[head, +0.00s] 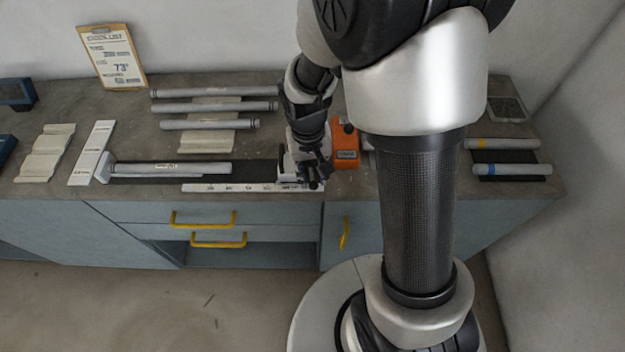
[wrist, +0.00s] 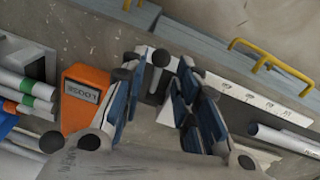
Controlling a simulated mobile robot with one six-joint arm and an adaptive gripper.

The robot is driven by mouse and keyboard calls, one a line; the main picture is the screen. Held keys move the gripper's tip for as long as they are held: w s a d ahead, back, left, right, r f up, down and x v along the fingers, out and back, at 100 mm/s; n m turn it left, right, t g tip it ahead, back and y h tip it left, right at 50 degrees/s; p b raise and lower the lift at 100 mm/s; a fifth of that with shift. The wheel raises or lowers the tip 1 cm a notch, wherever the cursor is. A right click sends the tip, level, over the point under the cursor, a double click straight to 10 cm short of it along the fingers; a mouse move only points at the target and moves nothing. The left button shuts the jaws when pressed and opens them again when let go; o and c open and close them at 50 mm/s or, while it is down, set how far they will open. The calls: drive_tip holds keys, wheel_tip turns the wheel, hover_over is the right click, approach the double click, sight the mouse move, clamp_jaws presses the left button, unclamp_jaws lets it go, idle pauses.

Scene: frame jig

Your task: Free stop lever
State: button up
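The stop lever (wrist: 160,58) is a short dark bar with a round end, at the scale edge of the jig in the wrist view. My gripper (wrist: 161,72) is open, with its blue-padded fingers on either side of the lever. I see a gap on the right; I cannot tell whether the left finger touches it. In the head view my gripper (head: 314,183) is low at the right end of the jig's white scale (head: 230,187), and the lever is hidden there. An orange block (wrist: 84,98) beside it carries a label that seems to read LOOSE, upside down.
A grey tube (head: 170,168) lies in the jig against a white end piece (head: 104,168). Several tubes lie on a rack (head: 206,142) behind. Tubes with coloured bands (head: 510,169) lie at the right. Yellow drawer handles (head: 203,219) stick out below the bench edge.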

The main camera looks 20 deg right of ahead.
sight(313, 181)
drive_tip(key=shift+d+f+b, duration=0.1)
drive_tip(key=shift+f+b, duration=0.25)
drive_tip(key=shift+f, duration=1.45)
drive_tip(key=shift+c, duration=0.5)
clamp_jaws()
